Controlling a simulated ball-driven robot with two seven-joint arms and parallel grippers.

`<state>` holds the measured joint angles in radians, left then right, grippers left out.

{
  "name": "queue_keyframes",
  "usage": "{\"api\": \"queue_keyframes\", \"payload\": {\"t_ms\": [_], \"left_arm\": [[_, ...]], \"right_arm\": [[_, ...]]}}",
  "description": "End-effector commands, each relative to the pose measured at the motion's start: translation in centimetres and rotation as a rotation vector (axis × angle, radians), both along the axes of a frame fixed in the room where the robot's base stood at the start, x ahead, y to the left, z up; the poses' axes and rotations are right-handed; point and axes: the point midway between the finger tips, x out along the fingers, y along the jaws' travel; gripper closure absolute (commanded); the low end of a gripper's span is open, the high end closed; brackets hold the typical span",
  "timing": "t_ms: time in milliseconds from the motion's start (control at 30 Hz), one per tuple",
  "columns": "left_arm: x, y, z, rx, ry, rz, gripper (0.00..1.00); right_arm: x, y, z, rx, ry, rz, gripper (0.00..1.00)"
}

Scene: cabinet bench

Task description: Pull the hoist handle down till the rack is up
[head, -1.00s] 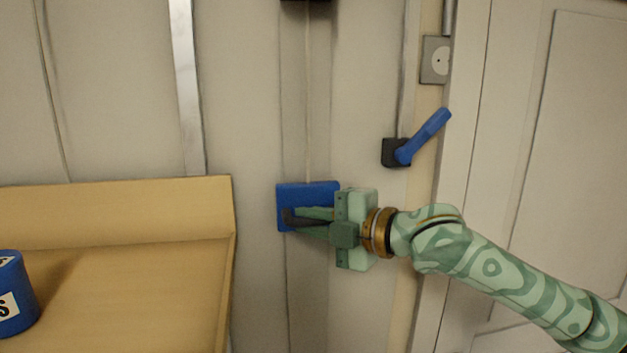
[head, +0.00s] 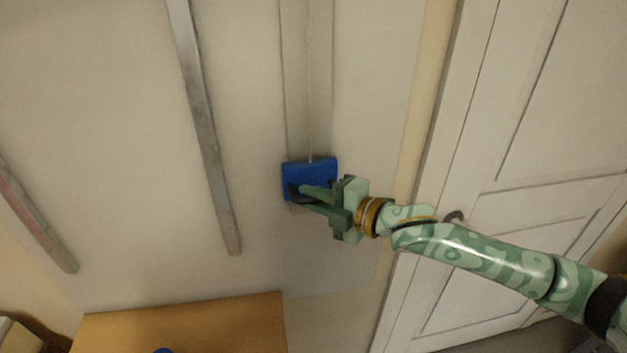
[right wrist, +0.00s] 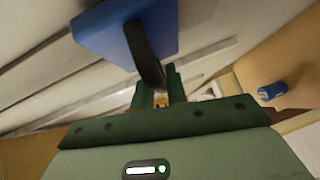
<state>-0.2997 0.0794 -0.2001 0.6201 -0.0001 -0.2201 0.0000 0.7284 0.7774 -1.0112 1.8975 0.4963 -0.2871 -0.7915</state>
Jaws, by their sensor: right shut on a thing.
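The hoist handle is a blue block (head: 308,172) with a dark curved grip, hanging on a thin cord (head: 309,110) in front of a pale wall channel. My right gripper (head: 300,196) reaches in from the right and is shut on the dark grip at the block's lower front. In the right wrist view the block (right wrist: 125,30) is at the top, and the dark grip (right wrist: 145,52) runs down to the fingers (right wrist: 160,88). The fingers hide part of the grip. I cannot make out the rack. My left gripper is not in view.
A white panelled door (head: 540,180) with a dark knob (head: 453,215) stands behind my right arm. A wooden surface (head: 200,320) is at lower left. A blue can (right wrist: 272,91) shows in the right wrist view. A metal strip (head: 205,130) is on the wall.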

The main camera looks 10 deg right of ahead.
Motion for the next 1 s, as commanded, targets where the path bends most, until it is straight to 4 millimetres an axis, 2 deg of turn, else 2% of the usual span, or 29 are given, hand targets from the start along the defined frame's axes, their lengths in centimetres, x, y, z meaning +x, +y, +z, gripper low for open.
{"api": "queue_keyframes", "payload": {"t_ms": [33,167,567,600,667,1000], "left_arm": [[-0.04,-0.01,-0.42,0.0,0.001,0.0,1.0],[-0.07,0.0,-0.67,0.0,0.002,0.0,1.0],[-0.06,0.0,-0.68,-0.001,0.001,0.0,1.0],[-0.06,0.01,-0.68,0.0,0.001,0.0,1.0],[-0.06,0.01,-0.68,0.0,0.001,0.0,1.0],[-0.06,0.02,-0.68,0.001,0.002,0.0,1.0]], "right_arm": [[-0.05,0.02,-1.03,-0.003,0.006,0.0,1.0],[-0.05,0.02,-1.73,-0.002,0.005,0.0,1.0],[-0.01,0.01,-1.81,-0.002,0.003,-0.001,1.0],[0.0,0.0,-1.8,-0.002,0.003,-0.001,0.8],[0.0,0.0,-1.78,-0.001,0.002,-0.001,0.64],[0.02,-0.03,-1.76,-0.001,0.002,-0.002,0.64]]}}
